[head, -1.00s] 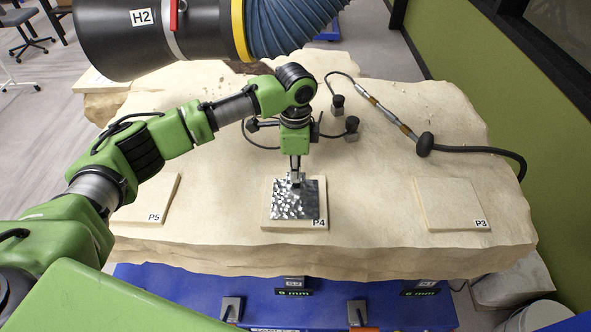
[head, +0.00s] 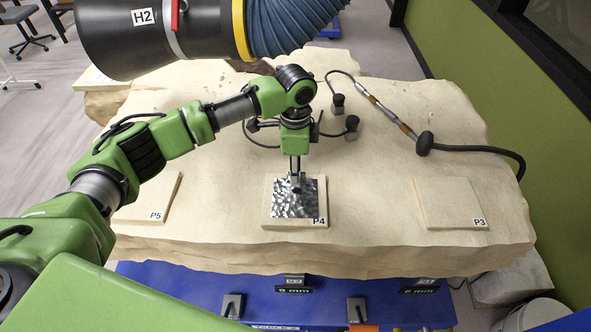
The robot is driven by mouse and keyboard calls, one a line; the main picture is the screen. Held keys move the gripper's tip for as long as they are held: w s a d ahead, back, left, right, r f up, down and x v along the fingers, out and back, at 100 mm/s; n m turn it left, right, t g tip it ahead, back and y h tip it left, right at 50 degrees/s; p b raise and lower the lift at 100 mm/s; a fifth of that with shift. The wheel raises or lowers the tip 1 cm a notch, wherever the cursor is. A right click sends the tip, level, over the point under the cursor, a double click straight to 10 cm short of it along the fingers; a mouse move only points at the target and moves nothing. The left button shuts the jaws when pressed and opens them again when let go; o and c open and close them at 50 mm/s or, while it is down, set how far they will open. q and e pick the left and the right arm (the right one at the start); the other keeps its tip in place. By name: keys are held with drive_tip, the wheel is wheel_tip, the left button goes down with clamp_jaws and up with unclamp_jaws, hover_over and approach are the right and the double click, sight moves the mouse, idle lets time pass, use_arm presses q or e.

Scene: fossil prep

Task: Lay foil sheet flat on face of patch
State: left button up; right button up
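The foil sheet (head: 297,205), silvery and crinkled, lies over the face of the pale square patch P4 (head: 294,222). Strips of the patch show around the foil, and the label P4 shows at its lower right corner. My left gripper (head: 296,186) points straight down at the foil's upper part, its tips at or just above the sheet. The fingers look close together, but whether they pinch the foil's edge is too small to tell. My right gripper is not in view.
Patches P5 (head: 149,198) and P3 (head: 450,204) lie left and right on the pale rock slab (head: 370,240). A black duct marked H2 (head: 120,40) with a blue hose (head: 290,22) hangs over the back. A pen-like tool (head: 388,112) with a black cable lies at the back right.

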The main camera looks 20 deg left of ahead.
use_arm(q)
drive_tip(key=shift+r, duration=0.1)
wheel_tip(320, 180, up, 12)
idle(0.4)
idle(0.3)
